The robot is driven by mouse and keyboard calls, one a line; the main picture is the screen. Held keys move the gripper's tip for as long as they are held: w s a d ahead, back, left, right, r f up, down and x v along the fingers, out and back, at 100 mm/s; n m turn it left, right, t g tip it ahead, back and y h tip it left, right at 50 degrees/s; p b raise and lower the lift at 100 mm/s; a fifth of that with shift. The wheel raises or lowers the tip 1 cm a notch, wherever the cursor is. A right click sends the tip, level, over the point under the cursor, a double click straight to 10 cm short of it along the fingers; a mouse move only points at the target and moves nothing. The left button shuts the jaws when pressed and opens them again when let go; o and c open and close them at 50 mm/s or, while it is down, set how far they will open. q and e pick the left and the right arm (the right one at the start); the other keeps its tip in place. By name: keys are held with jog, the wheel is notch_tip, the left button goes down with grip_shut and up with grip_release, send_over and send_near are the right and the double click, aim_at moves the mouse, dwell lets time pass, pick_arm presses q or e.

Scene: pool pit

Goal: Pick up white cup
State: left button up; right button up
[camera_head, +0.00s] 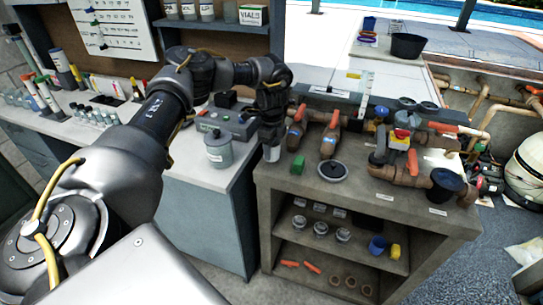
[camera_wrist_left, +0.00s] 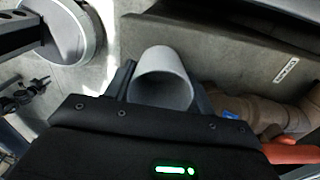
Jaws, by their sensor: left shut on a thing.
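The white cup (camera_head: 271,153) shows at the lower end of my left gripper (camera_head: 269,142), close to the left corner of the brown workbench top. In the left wrist view the cup (camera_wrist_left: 162,72) sits between the two dark fingers of the left gripper (camera_wrist_left: 163,88), with its open mouth facing the camera. The fingers are shut on its sides. I cannot tell whether the cup's base touches the bench. Part of the cup is hidden by the gripper in the head view. My right gripper is not in view.
A grey jar (camera_head: 217,149) stands on the left counter.

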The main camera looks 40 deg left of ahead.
pick_arm(q)
jog(key=s+d+r+b, duration=0.1)
jog(key=s+d+r, duration=0.7)
jog(key=s+r, duration=0.2)
jog(key=shift+s+d+b, duration=0.3)
jog(key=shift+s, duration=0.3)
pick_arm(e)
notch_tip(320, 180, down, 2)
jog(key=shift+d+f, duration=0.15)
pick_arm(q)
jog(key=shift+r, duration=0.1)
jog(key=d+r+n, duration=0.2)
jog(key=d+n, duration=0.3)
jog(key=d, duration=0.2)
jog(key=s+d+r+n, duration=0.1)
jog(key=d+r+n, duration=0.1)
jog(key=d+n, duration=0.4)
jog(key=shift+s+d, duration=0.3)
jog(key=shift+d, duration=0.7)
jog(key=shift+a, duration=0.15)
